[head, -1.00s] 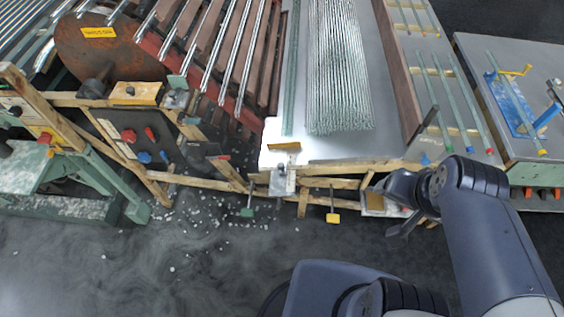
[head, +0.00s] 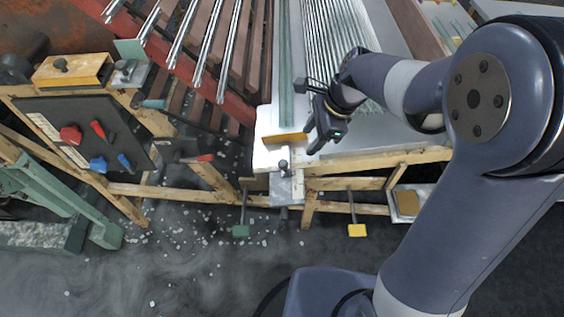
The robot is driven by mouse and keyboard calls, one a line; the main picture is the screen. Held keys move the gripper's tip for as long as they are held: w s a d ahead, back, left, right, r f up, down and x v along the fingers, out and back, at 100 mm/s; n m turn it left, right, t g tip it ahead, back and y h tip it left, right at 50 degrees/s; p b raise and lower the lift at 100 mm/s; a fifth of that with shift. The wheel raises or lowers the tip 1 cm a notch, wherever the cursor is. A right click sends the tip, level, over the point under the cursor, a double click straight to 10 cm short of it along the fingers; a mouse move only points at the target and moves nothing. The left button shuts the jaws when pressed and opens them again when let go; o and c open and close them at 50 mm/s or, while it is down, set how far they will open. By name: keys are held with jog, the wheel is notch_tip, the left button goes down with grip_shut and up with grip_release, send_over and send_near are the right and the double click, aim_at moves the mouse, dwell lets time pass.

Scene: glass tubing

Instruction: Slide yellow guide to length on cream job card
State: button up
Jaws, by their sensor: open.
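The yellow guide (head: 285,138) is a short yellow-orange strip lying across the front end of the pale bench (head: 268,157), at the foot of long greenish glass tubes (head: 286,75). A grey clamp with a dark knob (head: 284,166) sits just in front of it. My gripper (head: 311,117) is open and empty, a little right of the guide and above the bench; I see no contact. The cream job card is not clearly identifiable; two pale cards (head: 46,127) are fixed on a black panel at left, their writing too small to read.
A bundle of glass rods (head: 336,35) lies behind my gripper. Metal rods on a red rack (head: 172,85) stand to the left. A green tag (head: 241,231) and a yellow tag (head: 357,230) hang below the wooden front rail. The floor in front is open, with scattered shards.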

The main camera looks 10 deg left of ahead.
aim_at(283, 163)
jog(key=shift+m, duration=0.5)
jog(key=b+x, duration=0.1)
jog(key=x, duration=0.3)
jog(key=w+b+x, duration=0.1)
jog(key=x, duration=0.4)
jog(key=a+b+x, duration=0.1)
jog(key=x, duration=0.4)
jog(key=shift+w+a, duration=0.15)
jog(key=shift+a, duration=0.05)
jog(key=shift+r, duration=0.1)
jog(key=shift+c, duration=0.3)
grip_shut()
